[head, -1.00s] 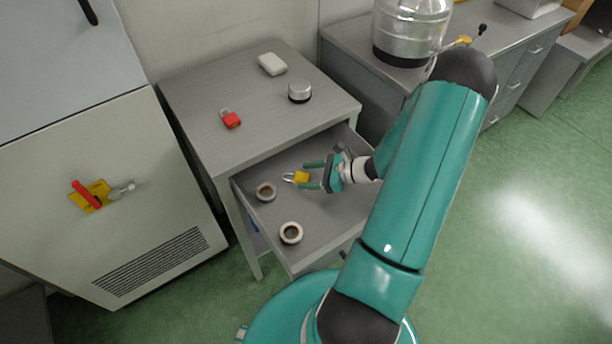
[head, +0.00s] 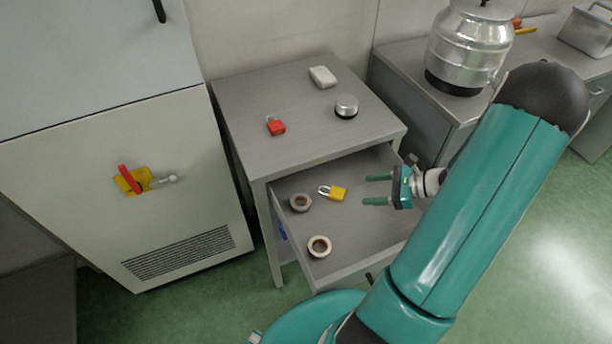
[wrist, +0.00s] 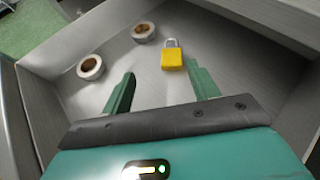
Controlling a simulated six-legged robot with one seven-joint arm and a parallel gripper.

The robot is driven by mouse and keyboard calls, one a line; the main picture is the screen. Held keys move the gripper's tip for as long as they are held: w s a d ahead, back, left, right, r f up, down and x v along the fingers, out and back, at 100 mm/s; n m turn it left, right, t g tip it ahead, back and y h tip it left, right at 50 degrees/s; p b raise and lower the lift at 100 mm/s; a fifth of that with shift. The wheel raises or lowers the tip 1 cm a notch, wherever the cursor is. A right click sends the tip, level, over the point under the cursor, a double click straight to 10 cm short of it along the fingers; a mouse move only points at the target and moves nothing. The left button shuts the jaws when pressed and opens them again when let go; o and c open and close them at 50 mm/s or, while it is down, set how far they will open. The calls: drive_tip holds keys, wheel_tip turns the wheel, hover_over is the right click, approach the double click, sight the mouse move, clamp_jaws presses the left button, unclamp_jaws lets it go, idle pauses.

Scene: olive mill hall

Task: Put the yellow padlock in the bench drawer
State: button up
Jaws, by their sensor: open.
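The yellow padlock (head: 338,193) lies on the floor of the open bench drawer (head: 350,228), its shackle pointing left in the head view. In the wrist view the padlock (wrist: 172,58) lies beyond my fingertips, between their lines and clear of both. My gripper (head: 377,189) is open and empty, over the drawer to the right of the padlock. The gripper's two green fingers also show in the wrist view (wrist: 161,82). The bench (head: 290,100) stands above the drawer.
Two tape rolls lie in the drawer, one near the padlock (head: 300,202) and one nearer the front (head: 319,246). A grey cabinet (head: 110,210) stands left.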

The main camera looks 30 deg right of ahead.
drive_tip(key=a+r+n+g+h, duration=0.4)
drive_tip(key=a+r+n+g, duration=0.3)
drive_tip(key=a+r+n, duration=0.8)
drive_tip(key=s+a+r+n+t+h, duration=0.4)
drive_tip(key=s+a+r+n+h, duration=0.1)
drive_tip(key=a+r+n, duration=0.5)
drive_tip(key=shift+s+a+r+n, duration=0.3)
drive_tip(key=shift+s+a+r, duration=0.35)
drive_tip(key=shift+r, duration=0.45)
drive_tip(key=shift+s, duration=0.15)
